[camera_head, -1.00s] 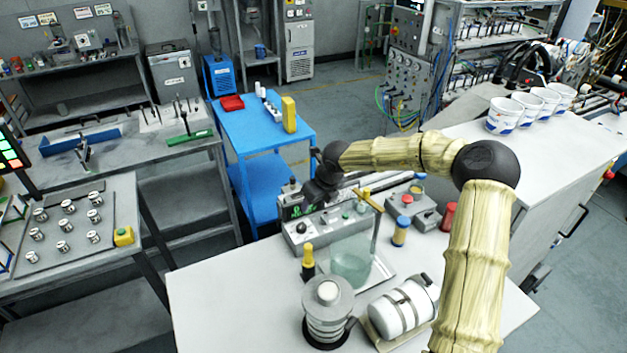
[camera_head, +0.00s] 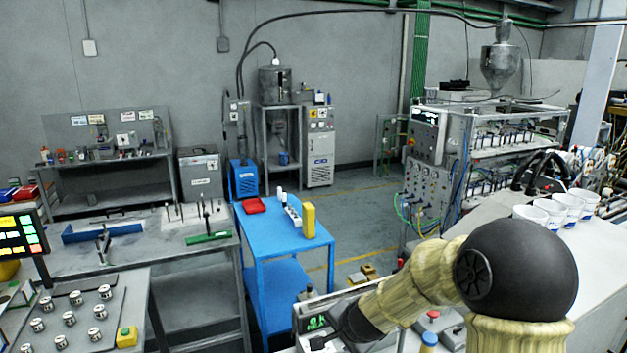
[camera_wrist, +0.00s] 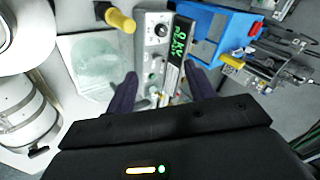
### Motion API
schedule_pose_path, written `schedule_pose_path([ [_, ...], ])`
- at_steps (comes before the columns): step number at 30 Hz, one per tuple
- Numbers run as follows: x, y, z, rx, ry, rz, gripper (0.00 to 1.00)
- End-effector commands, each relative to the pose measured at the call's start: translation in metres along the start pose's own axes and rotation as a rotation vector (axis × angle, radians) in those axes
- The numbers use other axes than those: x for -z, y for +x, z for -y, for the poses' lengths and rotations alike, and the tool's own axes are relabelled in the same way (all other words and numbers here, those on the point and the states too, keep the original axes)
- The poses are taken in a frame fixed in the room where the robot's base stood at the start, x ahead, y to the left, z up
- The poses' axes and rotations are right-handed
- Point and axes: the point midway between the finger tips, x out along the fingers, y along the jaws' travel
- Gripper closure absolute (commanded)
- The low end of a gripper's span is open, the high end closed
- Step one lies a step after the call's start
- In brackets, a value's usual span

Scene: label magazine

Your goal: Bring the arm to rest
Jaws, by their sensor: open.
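My gripper (camera_wrist: 160,70) is open in the wrist view, its two dark fingers spread with nothing held between them. It points toward a grey instrument (camera_wrist: 158,30) with a green lit display; whether it touches anything is not clear. The forearm slopes down to the left to the wrist, beside the instrument (camera_head: 316,322). The fingers are not clear there.
A blue cart (camera_head: 270,238) stands behind the worktable. Several white cups (camera_head: 550,212) stand in a row on the right counter.

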Motion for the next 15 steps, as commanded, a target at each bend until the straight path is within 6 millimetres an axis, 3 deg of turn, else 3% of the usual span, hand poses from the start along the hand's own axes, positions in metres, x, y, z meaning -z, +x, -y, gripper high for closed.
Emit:
schedule_pose_path([
  [9, -0.036, -0.073, -0.103, -0.189, -0.583, 0.150, 0.46],
  [15, -0.048, -0.115, -0.167, -0.314, -0.817, 0.254, 0.46],
])
